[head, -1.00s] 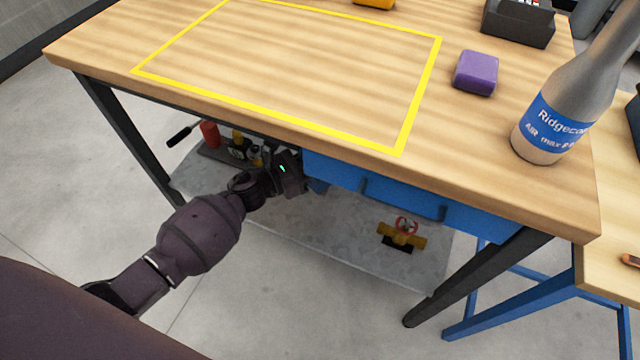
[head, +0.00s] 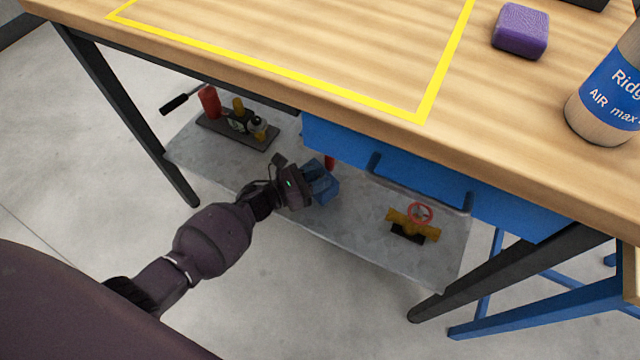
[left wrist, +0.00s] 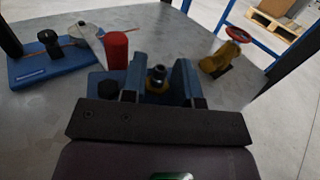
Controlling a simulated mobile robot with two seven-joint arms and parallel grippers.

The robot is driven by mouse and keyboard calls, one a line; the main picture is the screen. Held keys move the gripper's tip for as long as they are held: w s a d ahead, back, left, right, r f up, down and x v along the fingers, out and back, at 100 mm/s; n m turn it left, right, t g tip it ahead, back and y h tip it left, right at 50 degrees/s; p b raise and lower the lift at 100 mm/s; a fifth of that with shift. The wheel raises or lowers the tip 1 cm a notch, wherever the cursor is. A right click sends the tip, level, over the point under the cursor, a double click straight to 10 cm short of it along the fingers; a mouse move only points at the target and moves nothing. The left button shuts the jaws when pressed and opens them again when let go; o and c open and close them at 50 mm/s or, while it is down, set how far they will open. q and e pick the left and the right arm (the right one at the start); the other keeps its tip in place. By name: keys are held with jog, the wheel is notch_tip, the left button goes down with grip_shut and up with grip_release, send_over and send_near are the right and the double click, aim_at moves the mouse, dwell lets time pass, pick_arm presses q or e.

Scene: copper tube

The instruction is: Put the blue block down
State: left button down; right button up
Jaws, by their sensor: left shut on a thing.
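My left gripper (head: 318,184) reaches in under the workbench and is shut on the blue block (head: 325,187). In the left wrist view the two fingers of the left gripper (left wrist: 158,82) stand on either side of a brass and dark fitting. A blue part of the block (left wrist: 98,77) with a black knob shows beside the left finger. The block is over the grey lower shelf (head: 345,235); whether it touches the shelf I cannot tell. The gripper hides much of it. My right gripper is not in view.
A red cylinder (left wrist: 117,50) stands just behind the block. A yellow valve with a red wheel (head: 412,223) sits to its right on the shelf. A base with several fittings (head: 237,128) is at left. The blue drawer (head: 340,145) and bench top (head: 300,60) overhang.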

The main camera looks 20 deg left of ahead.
pick_arm(q)
notch_tip(320, 180, down, 3)
jog(key=shift+b, duration=0.5)
jog(key=shift+f, duration=0.3)
jog(key=shift+r, duration=0.1)
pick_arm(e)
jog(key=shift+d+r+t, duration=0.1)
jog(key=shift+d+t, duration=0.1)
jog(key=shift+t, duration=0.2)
pick_arm(q)
jog(key=c, duration=0.9)
grip_release()
jog(key=shift+f, duration=0.2)
jog(key=shift+o, duration=0.2)
jog(key=shift+r, duration=0.15)
jog(key=p+v, duration=0.1)
jog(key=v, duration=1.1)
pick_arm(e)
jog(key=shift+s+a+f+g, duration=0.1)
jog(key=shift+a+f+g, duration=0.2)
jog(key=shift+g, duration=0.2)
